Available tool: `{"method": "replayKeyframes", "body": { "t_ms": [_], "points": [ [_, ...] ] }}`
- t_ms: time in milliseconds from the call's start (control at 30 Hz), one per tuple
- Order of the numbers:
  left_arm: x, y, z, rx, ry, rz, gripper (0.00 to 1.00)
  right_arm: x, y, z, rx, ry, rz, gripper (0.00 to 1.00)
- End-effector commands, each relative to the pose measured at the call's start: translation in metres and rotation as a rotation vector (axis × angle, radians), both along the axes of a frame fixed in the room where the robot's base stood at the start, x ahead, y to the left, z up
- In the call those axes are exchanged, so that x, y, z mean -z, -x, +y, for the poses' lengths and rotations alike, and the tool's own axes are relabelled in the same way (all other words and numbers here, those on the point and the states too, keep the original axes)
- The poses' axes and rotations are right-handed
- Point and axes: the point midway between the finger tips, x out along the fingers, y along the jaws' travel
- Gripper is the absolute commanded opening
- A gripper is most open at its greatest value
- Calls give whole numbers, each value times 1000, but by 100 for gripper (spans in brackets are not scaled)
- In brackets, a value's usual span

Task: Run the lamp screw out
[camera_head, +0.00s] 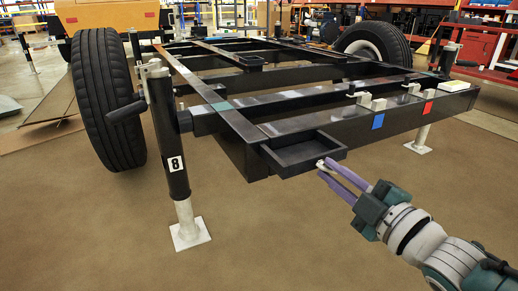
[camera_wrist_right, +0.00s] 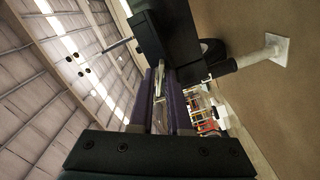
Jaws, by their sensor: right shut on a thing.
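My right gripper (camera_head: 338,176), with purple fingers, reaches in from the lower right to the front corner of the shallow black tray (camera_head: 279,162) on the trailer frame. Its fingers are shut on a small pale piece, taken to be the lamp screw (camera_head: 321,163), at the tray's right end. In the right wrist view the purple fingers (camera_wrist_right: 168,100) stand on either side of a light metallic sliver (camera_wrist_right: 159,84), with dark frame parts just beyond. The screw's head and thread are too small to make out. My left gripper is not in view.
The black trailer frame (camera_head: 318,112) spans the middle, with blue and red marks on its front beam. A jack leg marked 8 (camera_head: 170,150) and a tyre (camera_head: 105,100) stand at left. A red bench (camera_head: 485,50) is at the back right. The floor in front is clear.

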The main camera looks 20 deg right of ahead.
Motion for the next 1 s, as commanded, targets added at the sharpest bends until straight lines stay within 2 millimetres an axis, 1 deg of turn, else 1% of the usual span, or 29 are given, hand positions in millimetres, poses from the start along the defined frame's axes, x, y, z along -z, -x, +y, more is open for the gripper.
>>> {"method": "replayKeyframes", "body": {
  "t_ms": [33, 300, 500, 700, 1000],
  "points": [
    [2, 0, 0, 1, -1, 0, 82, 5, 1, 0, 4, 40, 10, 0],
    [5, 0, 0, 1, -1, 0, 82, 5, 1, 0, 2, 252, -7, 0],
    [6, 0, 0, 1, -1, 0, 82, 5, 1, 0, 0, 356, -14, 0],
    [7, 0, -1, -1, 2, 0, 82, 5, 1, 0, 0, 413, -18, 0],
    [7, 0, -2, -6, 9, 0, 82, 5, 1, 0, -1, 433, -19, 0]
  ]
}}
